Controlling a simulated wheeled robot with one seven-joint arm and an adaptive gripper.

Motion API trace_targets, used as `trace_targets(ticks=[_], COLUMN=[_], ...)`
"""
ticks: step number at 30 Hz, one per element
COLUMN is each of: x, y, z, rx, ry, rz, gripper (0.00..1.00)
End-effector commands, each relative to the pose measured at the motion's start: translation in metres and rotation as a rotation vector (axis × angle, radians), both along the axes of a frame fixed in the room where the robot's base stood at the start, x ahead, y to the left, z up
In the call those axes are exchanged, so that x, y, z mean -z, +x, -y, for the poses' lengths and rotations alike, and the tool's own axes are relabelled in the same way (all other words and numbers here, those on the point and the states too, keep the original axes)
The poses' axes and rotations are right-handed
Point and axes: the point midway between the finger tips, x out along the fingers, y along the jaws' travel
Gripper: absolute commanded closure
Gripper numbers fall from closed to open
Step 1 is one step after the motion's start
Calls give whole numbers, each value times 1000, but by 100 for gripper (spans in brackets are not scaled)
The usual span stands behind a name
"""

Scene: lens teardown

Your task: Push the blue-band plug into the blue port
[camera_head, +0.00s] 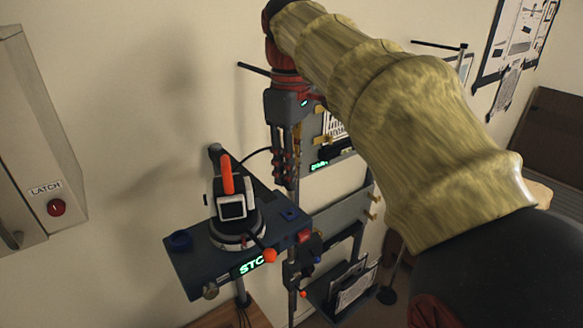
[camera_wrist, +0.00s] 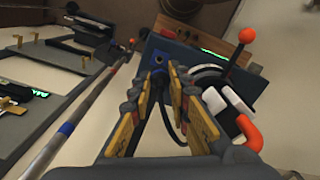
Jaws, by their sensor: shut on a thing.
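My gripper (camera_head: 287,182) points down above the right part of the dark blue bench panel (camera_head: 196,262). The blue port (camera_head: 290,213) is a small blue square on that panel, just below my fingertips. In the wrist view the blue port (camera_wrist: 157,60) shows just beyond the fingertips of my gripper (camera_wrist: 165,76). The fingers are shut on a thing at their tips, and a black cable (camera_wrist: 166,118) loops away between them.
A white and black device with an orange handle (camera_head: 228,175) stands on a round base left of the port. An orange-ball lever (camera_head: 270,255) and a red block (camera_head: 304,237) are close by. A pole (camera_wrist: 75,130) stands alongside.

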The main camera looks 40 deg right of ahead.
Motion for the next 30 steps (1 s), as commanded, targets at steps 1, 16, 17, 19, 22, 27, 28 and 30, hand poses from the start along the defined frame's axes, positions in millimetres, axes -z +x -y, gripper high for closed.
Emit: trace_targets(ticks=[1,16,17,19,22,27,28,30], x=[0,21,24,30,41,54,55,58], y=[0,0,0,0,0,0,0,0], z=[0,0,0,0,0,0,0,0], rx=[0,0,0,0,0,0,0,0], ry=[0,0,0,0,0,0,0,0], rz=[0,-1,-1,-1,-1,-1,-1,-1], gripper=[99,99,99,99,99,99,99,99])
